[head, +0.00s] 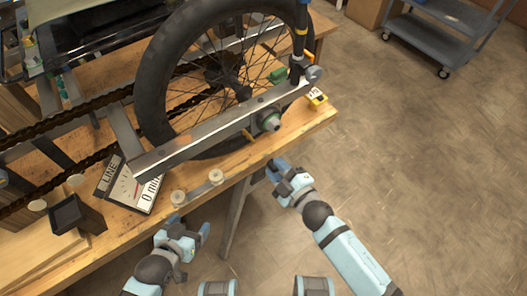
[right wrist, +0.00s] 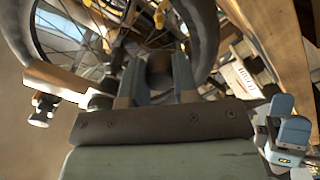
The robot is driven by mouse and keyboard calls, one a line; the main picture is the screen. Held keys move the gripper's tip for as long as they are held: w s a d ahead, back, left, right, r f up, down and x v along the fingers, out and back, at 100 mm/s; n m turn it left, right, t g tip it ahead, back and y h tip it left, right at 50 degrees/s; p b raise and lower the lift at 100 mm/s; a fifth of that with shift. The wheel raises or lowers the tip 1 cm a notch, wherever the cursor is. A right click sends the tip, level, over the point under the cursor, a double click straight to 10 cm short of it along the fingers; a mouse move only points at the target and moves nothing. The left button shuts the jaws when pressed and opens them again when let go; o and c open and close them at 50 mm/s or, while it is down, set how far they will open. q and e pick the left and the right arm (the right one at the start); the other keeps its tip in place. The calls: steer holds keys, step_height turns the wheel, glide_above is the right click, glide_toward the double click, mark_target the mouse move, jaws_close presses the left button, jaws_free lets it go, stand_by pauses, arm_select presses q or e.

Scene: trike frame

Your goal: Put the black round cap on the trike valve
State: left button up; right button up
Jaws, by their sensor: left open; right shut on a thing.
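The trike wheel (head: 150,85) with its black tire stands upright at the bench edge, beside a grey metal frame bar (head: 215,128). I cannot make out the valve for certain. My right gripper (head: 277,168) is just off the bench's front edge, below the axle nut and apart from the wheel. In the right wrist view it is shut on a dark round piece, seemingly the black cap (right wrist: 160,68), held between its two fingers. My left gripper (head: 190,228) is open and empty in front of the bench; it also shows at the right of the wrist view (right wrist: 284,118).
A blue cart (head: 435,38) stands far right. The floor on the right is clear.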

steer(key=shift+w+a, duration=0.35)
steer(key=shift+s+d+r, duration=0.1)
steer(key=shift+s+d, duration=0.05)
steer(key=shift+d, duration=0.1)
steer(key=shift+x, duration=2.95)
steer(key=shift+x, duration=1.7)
steer(key=o, duration=1)
steer(key=shift+s, duration=0.1)
